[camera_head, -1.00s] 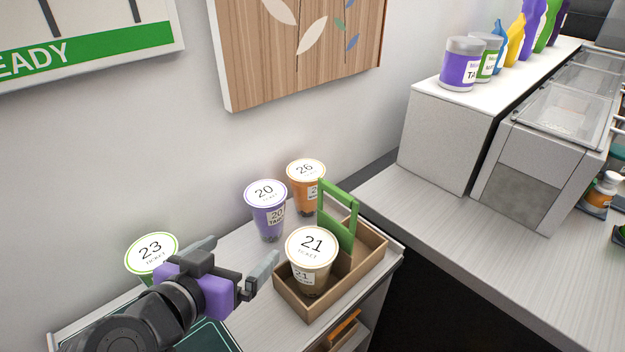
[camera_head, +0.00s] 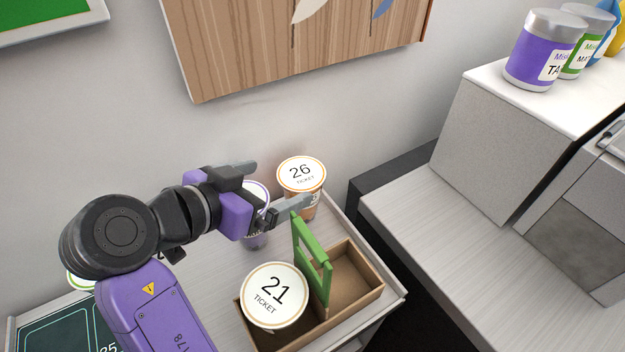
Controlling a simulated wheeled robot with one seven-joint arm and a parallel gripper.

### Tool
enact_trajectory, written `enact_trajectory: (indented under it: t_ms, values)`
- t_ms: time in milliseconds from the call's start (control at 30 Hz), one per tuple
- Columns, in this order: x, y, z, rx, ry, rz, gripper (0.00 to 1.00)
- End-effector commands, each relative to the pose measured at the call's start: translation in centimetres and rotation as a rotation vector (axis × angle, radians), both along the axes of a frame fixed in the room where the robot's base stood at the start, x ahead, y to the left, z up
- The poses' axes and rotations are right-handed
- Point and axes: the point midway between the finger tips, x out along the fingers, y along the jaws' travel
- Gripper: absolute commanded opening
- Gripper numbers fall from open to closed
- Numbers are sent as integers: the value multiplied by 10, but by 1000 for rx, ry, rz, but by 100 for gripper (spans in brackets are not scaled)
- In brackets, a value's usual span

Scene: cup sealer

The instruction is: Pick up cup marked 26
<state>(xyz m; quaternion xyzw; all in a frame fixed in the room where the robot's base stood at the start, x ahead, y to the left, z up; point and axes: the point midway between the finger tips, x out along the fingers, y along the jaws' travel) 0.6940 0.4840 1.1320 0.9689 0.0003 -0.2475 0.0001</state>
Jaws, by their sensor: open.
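The cup marked 26 (camera_head: 301,175) is orange with a white lid. It stands upright at the back of the counter by the wall. My gripper (camera_head: 279,184) is open, pointing right toward this cup, with one finger on the wall side and the other on the near side, in front of the cup's lower part. I cannot tell whether either finger touches it. No cup is held.
A purple cup (camera_head: 259,238) stands below my gripper, mostly hidden. The cup marked 21 (camera_head: 274,294) sits in a cardboard carrier (camera_head: 372,296) with a green handle (camera_head: 313,262), close in front of cup 26. A counter (camera_head: 440,255) lies to the right.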

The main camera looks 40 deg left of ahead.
Motion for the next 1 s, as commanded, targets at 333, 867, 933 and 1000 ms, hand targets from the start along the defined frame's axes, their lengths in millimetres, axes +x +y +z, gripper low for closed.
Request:
enact_trajectory:
  t_ms: [333,867,933,1000]
  values:
    - [29,1,-16,-3,2,-2,100]
    - [65,4,-42,0,1,0,100]
    - [65,4,-42,0,1,0,100]
    - [65,4,-42,0,0,0,86]
